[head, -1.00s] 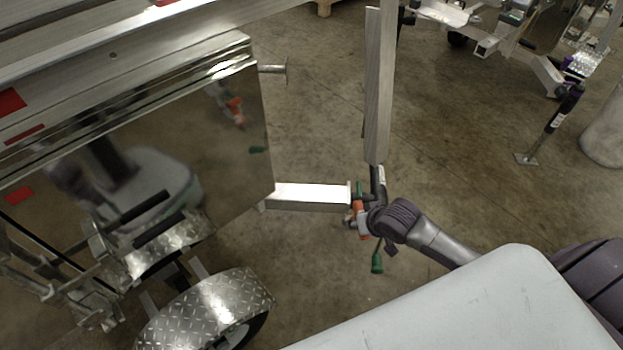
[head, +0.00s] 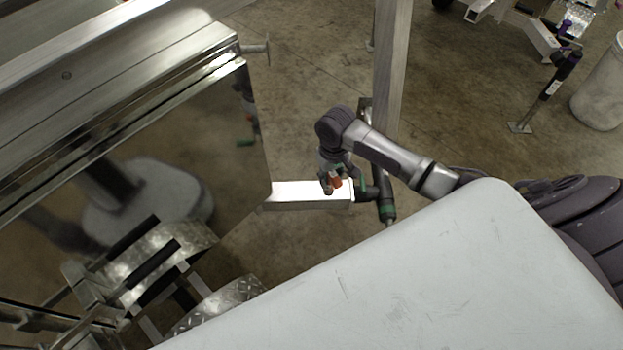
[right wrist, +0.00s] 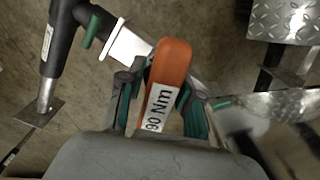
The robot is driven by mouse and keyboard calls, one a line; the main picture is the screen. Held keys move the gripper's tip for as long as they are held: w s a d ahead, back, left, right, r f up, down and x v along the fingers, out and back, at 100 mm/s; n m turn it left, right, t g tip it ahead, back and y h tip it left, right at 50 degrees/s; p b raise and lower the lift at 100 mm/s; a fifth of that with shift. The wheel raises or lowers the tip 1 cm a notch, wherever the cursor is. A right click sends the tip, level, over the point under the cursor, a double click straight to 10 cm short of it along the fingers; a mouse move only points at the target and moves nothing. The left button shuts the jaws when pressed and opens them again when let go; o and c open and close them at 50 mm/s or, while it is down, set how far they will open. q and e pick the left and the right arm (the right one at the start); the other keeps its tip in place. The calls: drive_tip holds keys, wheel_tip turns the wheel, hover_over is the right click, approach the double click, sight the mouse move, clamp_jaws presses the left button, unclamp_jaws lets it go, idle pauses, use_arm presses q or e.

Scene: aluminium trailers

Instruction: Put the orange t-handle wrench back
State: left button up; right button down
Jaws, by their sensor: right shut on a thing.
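The orange t-handle wrench (right wrist: 170,66) shows in the right wrist view with a white label reading "90 Nm". My right gripper (right wrist: 160,88) is shut on it, with one finger on each side of the orange handle. In the head view the right gripper (head: 338,182) is over the outer end of the bright square bar, and a bit of the orange wrench (head: 336,184) shows at its fingers. The rest of the wrench is hidden. My left gripper is not seen in either view.
The bright square bar (head: 300,192) juts from the trailer's shiny side panel (head: 215,140). A dark jack with a green handle (head: 385,200) stands at the bar's end, beside an upright aluminium post (head: 390,70). Open floor (head: 310,90) lies behind the bar.

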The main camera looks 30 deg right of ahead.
drive_tip(key=shift+w+a+f+b, duration=0.4)
drive_tip(key=shift+w+f, duration=0.7)
drive_tip(key=shift+f, duration=0.25)
drive_tip(key=shift+w+a+f+b, duration=0.25)
drive_tip(key=shift+w+f+b, duration=0.2)
drive_tip(key=shift+w+f, duration=0.8)
drive_tip(key=shift+w+a+f+b, duration=0.4)
drive_tip(key=shift+w+f, duration=0.6)
drive_tip(key=shift+f, duration=0.45)
drive_tip(key=c, duration=0.8)
unclamp_jaws()
drive_tip(key=shift+s, duration=0.1)
drive_tip(key=shift+d, duration=0.1)
wheel_tip(320, 180, up, 12)
drive_tip(key=shift+r+p, duration=0.1)
drive_tip(key=shift+p, duration=1.15)
